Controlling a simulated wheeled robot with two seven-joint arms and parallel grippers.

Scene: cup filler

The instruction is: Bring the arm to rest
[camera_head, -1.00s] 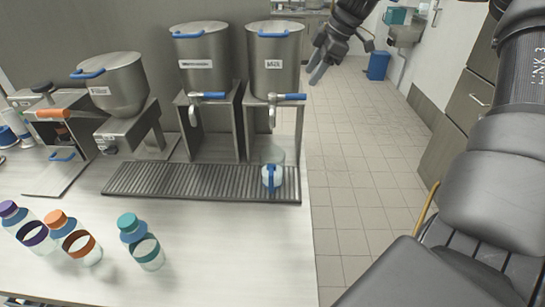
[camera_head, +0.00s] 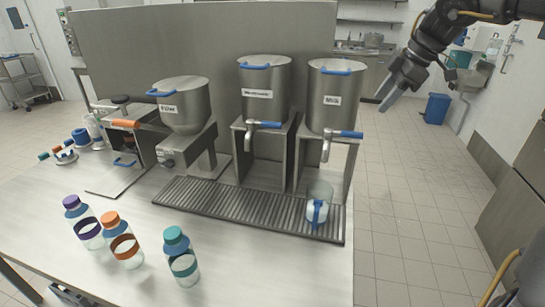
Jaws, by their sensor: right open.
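My right gripper (camera_head: 392,92) is open and empty. It hangs in the air at the upper right, to the right of the milk container (camera_head: 335,95) and apart from it. Its arm comes in from the top right edge. A clear cup with a blue handle (camera_head: 318,208) and white contents stands at the right end of the ribbed drip tray (camera_head: 225,203), below the milk tap (camera_head: 345,134). My left gripper is not in view.
Two more steel containers stand left of the milk one, the middle one (camera_head: 264,105) and the flow one (camera_head: 182,118). Bottles with purple (camera_head: 84,222), orange (camera_head: 121,242) and teal (camera_head: 180,257) lids stand at the table's front. Open floor (camera_head: 400,215) lies right of the table.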

